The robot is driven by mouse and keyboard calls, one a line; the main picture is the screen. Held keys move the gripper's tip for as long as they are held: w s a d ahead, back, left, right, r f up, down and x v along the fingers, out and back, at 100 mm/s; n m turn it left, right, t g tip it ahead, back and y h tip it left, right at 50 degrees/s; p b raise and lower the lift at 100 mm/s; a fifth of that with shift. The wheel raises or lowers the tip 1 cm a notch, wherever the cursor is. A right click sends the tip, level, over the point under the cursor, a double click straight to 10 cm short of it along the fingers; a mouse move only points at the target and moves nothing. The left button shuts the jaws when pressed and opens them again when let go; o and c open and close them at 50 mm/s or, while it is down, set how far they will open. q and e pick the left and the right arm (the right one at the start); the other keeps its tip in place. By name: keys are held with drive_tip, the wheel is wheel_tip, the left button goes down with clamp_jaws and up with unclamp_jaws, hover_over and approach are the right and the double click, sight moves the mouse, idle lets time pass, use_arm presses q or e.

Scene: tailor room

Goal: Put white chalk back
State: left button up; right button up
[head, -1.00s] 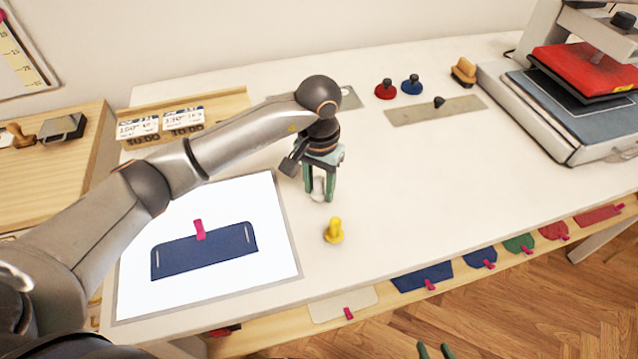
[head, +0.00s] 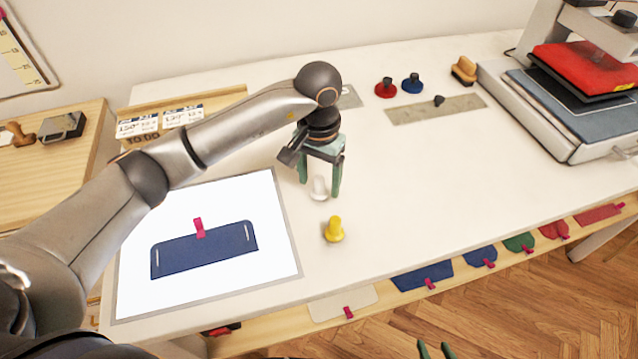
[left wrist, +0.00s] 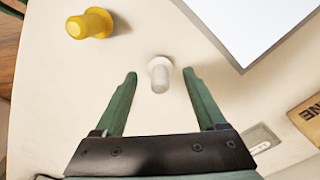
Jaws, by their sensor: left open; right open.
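The white chalk (head: 319,188) is a small white peg-like piece standing upright on the cream table, just right of the white board. My left gripper (head: 320,190) is open around it, one green finger on each side, with gaps visible. In the left wrist view, the white chalk (left wrist: 160,74) stands between the spread fingertips (left wrist: 160,73), touching neither. The yellow chalk (head: 334,229) stands on the table just nearer than the white one. My right gripper (head: 435,350) shows only its green fingertips at the bottom edge, apart and empty.
A white board (head: 278,268) with a dark blue pocket (head: 205,250) lies to the left. Red (head: 385,88) and blue (head: 411,84) chalks stand farther back. A grey strip (head: 410,115) holds a dark knob (head: 439,101). A heat press (head: 592,110) stands right. The table's right middle is clear.

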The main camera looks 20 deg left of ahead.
sight(319, 178)
use_arm(q)
wheel_tip(319, 178, up, 10)
drive_tip(key=shift+r+b, duration=0.1)
drive_tip(key=shift+b, duration=0.45)
